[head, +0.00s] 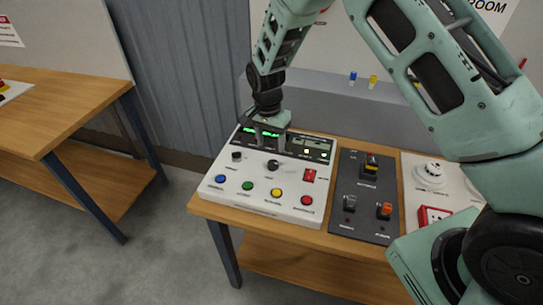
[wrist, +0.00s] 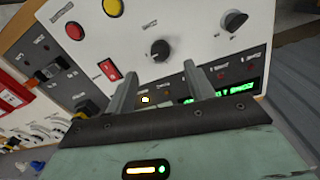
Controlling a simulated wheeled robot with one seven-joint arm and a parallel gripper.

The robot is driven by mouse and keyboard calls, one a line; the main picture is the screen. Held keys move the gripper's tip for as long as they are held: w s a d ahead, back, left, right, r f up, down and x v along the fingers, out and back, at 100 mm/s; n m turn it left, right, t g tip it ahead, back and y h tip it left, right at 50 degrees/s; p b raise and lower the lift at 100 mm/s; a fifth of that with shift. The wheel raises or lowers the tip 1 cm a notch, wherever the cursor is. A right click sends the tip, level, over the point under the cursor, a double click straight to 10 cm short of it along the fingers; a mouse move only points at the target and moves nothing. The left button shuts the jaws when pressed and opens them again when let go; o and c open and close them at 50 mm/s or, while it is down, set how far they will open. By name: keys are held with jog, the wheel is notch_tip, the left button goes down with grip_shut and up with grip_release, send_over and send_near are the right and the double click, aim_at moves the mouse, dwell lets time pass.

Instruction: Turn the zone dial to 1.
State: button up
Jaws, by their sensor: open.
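A white control panel (head: 225,190) lies on a wooden bench. It carries two black dials: a middle dial (head: 273,165) and a left dial (head: 237,156). Their labels are too small to read, so I cannot tell which is the zone dial. In the wrist view the middle dial (wrist: 160,50) shows a pale pointer mark, and the other dial (wrist: 233,20) is farther off to the right. My gripper (head: 270,141) is open and empty above the panel's back display strip. In the wrist view its fingers (wrist: 160,74) point towards the middle dial, apart from it.
The panel also has a red rocker switch (head: 310,175), a row of coloured buttons including a yellow one (head: 276,193), and lit green displays (wrist: 238,88). A dark switch panel (head: 360,210) stands to the right, with a white board (head: 410,165) beyond. Open floor lies front left.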

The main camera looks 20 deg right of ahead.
aim_at(272, 163)
notch_tip(272, 163, down, 8)
jog(key=shift+s+d+f+p, duration=0.1)
jog(key=shift+s+d+p, duration=0.05)
jog(key=shift+p, duration=1.1)
jog(key=c, duration=1)
